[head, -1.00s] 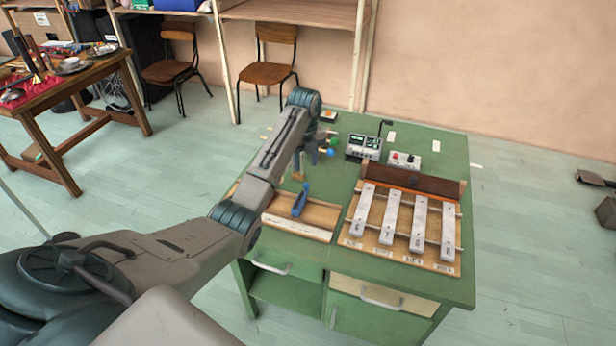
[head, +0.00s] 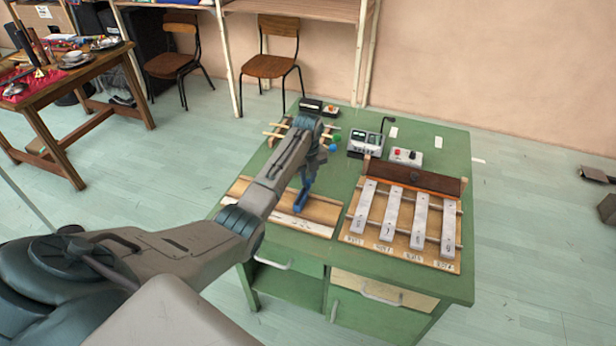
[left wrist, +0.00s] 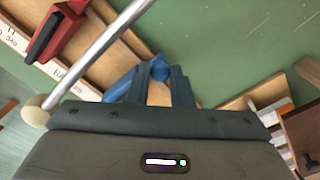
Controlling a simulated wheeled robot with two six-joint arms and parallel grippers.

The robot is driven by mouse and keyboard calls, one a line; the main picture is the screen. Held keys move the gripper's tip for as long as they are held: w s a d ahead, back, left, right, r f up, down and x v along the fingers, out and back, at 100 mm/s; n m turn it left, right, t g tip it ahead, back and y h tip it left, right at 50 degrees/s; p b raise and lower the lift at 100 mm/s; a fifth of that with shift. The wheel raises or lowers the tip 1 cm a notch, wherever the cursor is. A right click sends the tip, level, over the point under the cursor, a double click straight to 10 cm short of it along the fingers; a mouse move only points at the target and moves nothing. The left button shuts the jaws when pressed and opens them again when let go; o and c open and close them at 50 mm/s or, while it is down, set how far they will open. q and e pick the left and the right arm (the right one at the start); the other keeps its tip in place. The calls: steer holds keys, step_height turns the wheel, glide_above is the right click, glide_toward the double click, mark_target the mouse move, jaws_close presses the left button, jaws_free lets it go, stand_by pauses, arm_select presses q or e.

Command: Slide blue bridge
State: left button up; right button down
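The blue bridge (head: 301,201) stands on the wooden board (head: 240,190) at the left front of the green desk. My left gripper (head: 308,178) is lowered onto it from above. In the left wrist view the blue bridge (left wrist: 122,86) shows between and beside the two dark fingertips of my left gripper (left wrist: 160,76). The fingers stand a little apart, with blue between their tips. I cannot tell whether they press on it. My left forearm hides part of the board in the head view. My right gripper is out of view.
A rack of metal bars (head: 392,213) stands close on the right. Grey boxes (head: 364,144) stand behind. In the left wrist view a metal rod with a pale ball end (left wrist: 97,60) crosses near a red block (left wrist: 52,32). Bare desk top lies behind the board.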

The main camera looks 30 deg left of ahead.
arm_select(q)
jaws_close()
steer(key=shift+a+r, duration=0.1)
steer(key=shift+s+a+r+p, duration=0.1)
steer(key=shift+s+a+p, duration=0.1)
steer(key=shift+a+p, duration=0.5)
steer(key=shift+a, duration=0.1)
steer(key=o, duration=0.7)
jaws_free()
steer(key=shift+a, duration=0.15)
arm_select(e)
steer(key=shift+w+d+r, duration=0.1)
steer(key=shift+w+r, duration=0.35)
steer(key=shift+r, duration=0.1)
arm_select(q)
steer(key=shift+r+b, duration=0.15)
steer(key=shift+b, duration=0.15)
step_height(320, 180, up, 10)
steer(key=shift+r+b, duration=0.1)
steer(key=shift+b, duration=0.9)
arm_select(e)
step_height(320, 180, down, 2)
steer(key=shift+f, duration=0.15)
